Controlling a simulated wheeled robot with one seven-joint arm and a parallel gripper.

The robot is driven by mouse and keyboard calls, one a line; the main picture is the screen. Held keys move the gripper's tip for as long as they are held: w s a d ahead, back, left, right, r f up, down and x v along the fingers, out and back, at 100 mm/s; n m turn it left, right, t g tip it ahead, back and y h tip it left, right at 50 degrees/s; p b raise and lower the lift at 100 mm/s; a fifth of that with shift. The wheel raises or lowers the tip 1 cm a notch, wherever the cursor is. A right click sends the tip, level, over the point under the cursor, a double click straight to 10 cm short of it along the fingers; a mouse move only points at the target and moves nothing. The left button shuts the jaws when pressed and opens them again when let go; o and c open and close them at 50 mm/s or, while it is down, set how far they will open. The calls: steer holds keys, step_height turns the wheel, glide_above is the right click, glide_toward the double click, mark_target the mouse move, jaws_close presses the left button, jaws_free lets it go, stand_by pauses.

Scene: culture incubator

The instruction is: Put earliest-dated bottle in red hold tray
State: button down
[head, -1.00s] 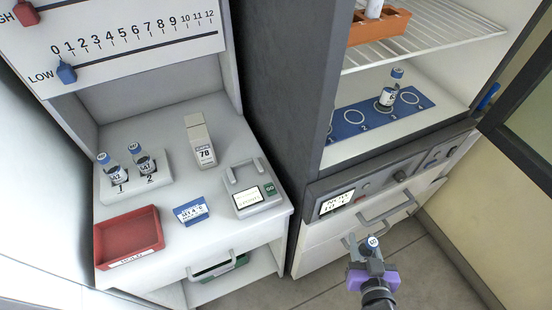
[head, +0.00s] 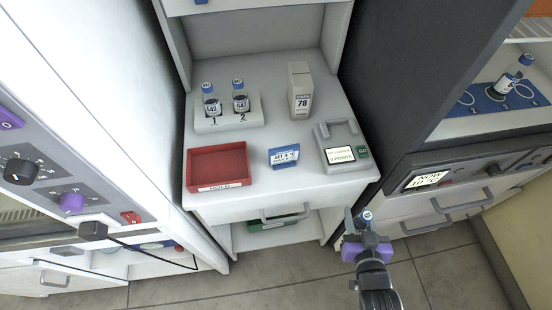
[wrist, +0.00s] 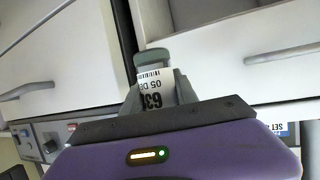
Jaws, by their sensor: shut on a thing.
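The red hold tray (head: 218,182), marked HOLD, lies empty on the counter's front left, up and left of my gripper. Two bottles stand in a white rack: bottle 1 (head: 211,103) and bottle 2 (head: 240,98). Another bottle (head: 510,78) stands on a blue mat in the open incubator at right.
A blue sign (head: 284,155), a grey device with a screen (head: 342,152) and a box marked 78 (head: 300,92) stand on the counter (head: 262,185). A drawer handle (head: 286,215) juts from its front. A cabinet with knobs (head: 60,180) is at left.

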steer(key=shift+w+d+r, duration=0.1)
steer(key=shift+w+r, duration=0.15)
steer(key=shift+r, duration=0.05)
steer(key=shift+w+r, duration=0.2)
steer(key=shift+r, duration=0.05)
steer(key=shift+w+r, duration=0.1)
steer(key=shift+r, duration=0.05)
